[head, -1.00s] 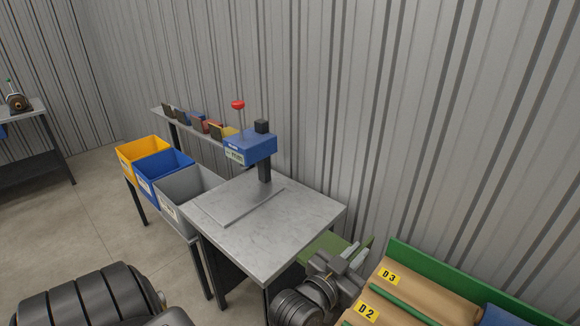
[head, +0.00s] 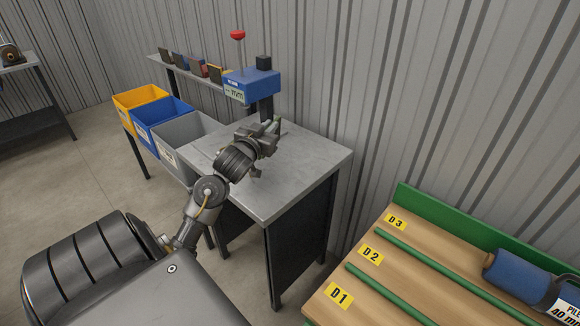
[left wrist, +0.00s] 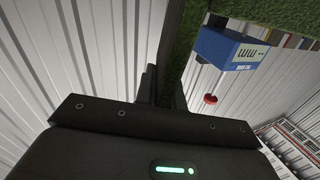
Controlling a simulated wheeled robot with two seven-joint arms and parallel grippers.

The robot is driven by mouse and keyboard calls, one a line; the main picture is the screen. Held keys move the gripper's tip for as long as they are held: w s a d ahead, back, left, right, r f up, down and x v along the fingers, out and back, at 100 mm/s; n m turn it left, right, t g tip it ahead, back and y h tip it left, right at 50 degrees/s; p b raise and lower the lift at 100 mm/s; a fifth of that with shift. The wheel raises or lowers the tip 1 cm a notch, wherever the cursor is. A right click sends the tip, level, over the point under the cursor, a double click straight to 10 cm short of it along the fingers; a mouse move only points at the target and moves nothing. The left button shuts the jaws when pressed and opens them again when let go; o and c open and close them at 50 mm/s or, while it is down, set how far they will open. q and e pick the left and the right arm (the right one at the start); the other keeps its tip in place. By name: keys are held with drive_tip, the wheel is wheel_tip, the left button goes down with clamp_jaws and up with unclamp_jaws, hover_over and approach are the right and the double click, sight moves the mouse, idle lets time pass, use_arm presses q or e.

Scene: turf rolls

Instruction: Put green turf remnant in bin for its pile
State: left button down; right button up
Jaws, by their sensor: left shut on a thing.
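My left gripper (head: 270,132) is over the grey metal table, in front of the blue thickness gauge (head: 252,86). It is shut on the green turf remnant (left wrist: 180,45). In the left wrist view the turf runs up from the jaws, with grassy green at the top edge. In the head view the gripper hides nearly all of the turf. Left of the table stand three bins in a row: yellow (head: 126,113), blue (head: 150,130) and grey (head: 180,150). Their labels are too small to read. My right gripper is not in view.
The metal table (head: 310,165) is otherwise bare around my gripper. Sample pieces (head: 198,66) stand on a narrow shelf behind the bins. At lower right is a wooden rack (head: 400,265) marked D1, D2 and D3, with a blue roll (head: 520,275). Open floor lies left of the bins.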

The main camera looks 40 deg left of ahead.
use_arm(q)
drive_tip(key=a, duration=0.2)
drive_tip(key=a+r+y, duration=0.1)
drive_tip(key=shift+s+a+n, duration=0.1)
drive_tip(key=shift+s+n, duration=0.15)
drive_tip(key=shift+n, duration=0.05)
drive_tip(key=shift+w+d+f, duration=1.65)
drive_tip(key=shift+f, duration=0.5)
drive_tip(key=shift+w+d+f, duration=1.65)
drive_tip(key=shift+d+f, duration=0.05)
drive_tip(key=shift+f, duration=0.45)
drive_tip(key=shift+w+d+f, duration=1.65)
drive_tip(key=shift+f, duration=0.5)
drive_tip(key=shift+f, duration=0.15)
drive_tip(key=c, duration=1.5)
unclamp_jaws()
